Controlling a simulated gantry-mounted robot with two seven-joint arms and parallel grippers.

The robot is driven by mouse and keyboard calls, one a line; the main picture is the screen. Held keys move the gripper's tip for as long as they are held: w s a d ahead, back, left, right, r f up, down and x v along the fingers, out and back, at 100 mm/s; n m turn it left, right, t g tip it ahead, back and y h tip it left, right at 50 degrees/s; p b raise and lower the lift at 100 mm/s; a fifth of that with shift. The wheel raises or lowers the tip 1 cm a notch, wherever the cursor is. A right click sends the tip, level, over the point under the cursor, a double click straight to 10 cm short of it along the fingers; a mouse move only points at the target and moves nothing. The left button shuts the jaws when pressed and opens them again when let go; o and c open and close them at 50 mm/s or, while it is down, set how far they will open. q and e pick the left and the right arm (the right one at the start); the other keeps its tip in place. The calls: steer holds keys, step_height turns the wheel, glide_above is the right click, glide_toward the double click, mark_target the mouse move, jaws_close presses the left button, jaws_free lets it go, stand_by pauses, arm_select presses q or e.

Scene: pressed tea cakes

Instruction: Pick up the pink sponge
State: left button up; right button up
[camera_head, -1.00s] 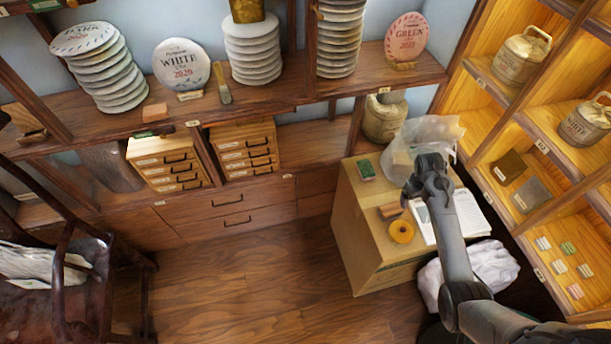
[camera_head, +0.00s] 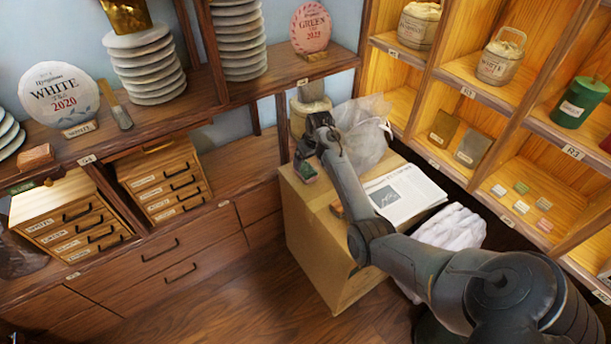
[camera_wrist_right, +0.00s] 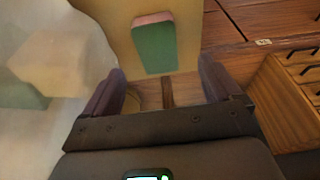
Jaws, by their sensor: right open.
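A small block with a green face and a pink edge, which looks like the pink sponge (camera_head: 306,173), lies on the back left corner of the cardboard box (camera_head: 312,235). In the right wrist view the sponge (camera_wrist_right: 154,46) is ahead of my right gripper (camera_wrist_right: 162,80), between the lines of its two fingers and apart from them. The gripper is open with nothing between its fingers. In the head view my right gripper (camera_head: 310,140) is just behind and above the sponge, its fingertips hard to make out. My left gripper is out of view.
A clear plastic bag (camera_head: 362,130) is close beside the right gripper. A newspaper (camera_head: 405,195) lies on the box, with white cloth (camera_head: 450,228) beside it. Wooden drawer units (camera_head: 165,180) stand at left, lit shelves (camera_head: 490,100) at right.

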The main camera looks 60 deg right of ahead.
mark_target(307, 169)
steer(key=shift+x, duration=1)
steer(key=b+x, duration=0.3)
steer(key=shift+d+f, duration=0.2)
steer(key=shift+f, duration=0.2)
steer(key=shift+w+d+f+b, duration=0.15)
steer(key=shift+f+b, duration=0.15)
steer(key=shift+f, duration=0.3)
steer(key=shift+f+p, duration=0.25)
steer(key=shift+p, duration=0.15)
steer(key=c, duration=1)
